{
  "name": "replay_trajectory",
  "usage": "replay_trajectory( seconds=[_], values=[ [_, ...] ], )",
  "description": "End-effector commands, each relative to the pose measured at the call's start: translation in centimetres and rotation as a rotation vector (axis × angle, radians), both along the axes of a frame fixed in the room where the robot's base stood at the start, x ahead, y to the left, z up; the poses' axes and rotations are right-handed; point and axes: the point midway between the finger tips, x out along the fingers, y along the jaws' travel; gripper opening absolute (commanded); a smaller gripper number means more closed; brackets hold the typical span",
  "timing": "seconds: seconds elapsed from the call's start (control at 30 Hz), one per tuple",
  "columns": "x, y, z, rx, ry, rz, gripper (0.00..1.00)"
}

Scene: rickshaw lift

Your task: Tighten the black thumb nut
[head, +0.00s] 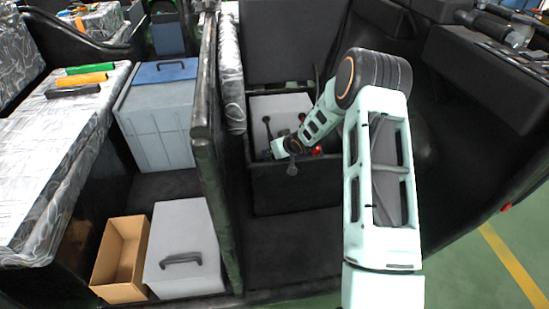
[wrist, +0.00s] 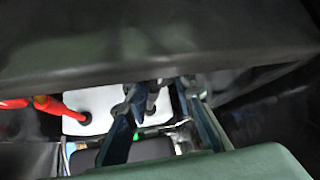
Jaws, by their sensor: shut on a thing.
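My gripper (wrist: 155,92) reaches down into an open dark compartment (head: 298,190). In the wrist view its two blue-grey fingers come together at the tips around a small part, the black thumb nut. The nut is mostly hidden by the fingertips, and its thread cannot be made out. A grey-white battery-like box (wrist: 92,112) lies below the tips; its pale top also shows in the head view (head: 283,104). In the head view my wrist hides the fingertips and the nut.
A red cable (wrist: 42,103) runs onto the white box at left. A dark panel edge (wrist: 150,62) crosses close above the fingers. A dark upright partition (head: 207,150) stands left of the compartment. Beyond it are grey boxes (head: 187,232) and an open cardboard box (head: 122,252).

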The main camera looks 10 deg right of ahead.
Motion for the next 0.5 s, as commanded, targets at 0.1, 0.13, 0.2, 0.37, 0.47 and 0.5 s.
replay_trajectory(
  seconds=[0.1,0.13,0.2,0.37,0.47,0.5],
  values=[
    [0.05,0.14,-0.48,-0.002,-0.003,-0.038,0.00],
    [0.03,0.13,-0.44,-0.002,-0.003,-0.047,0.00],
    [0.01,0.10,-0.33,0.000,-0.002,-0.066,0.00],
    [-0.02,-0.02,-0.02,0.003,-0.002,-0.087,0.00],
    [-0.04,-0.04,0.05,0.003,-0.001,-0.088,0.00],
    [-0.04,-0.04,0.06,0.003,-0.001,-0.088,0.00]
  ],
)
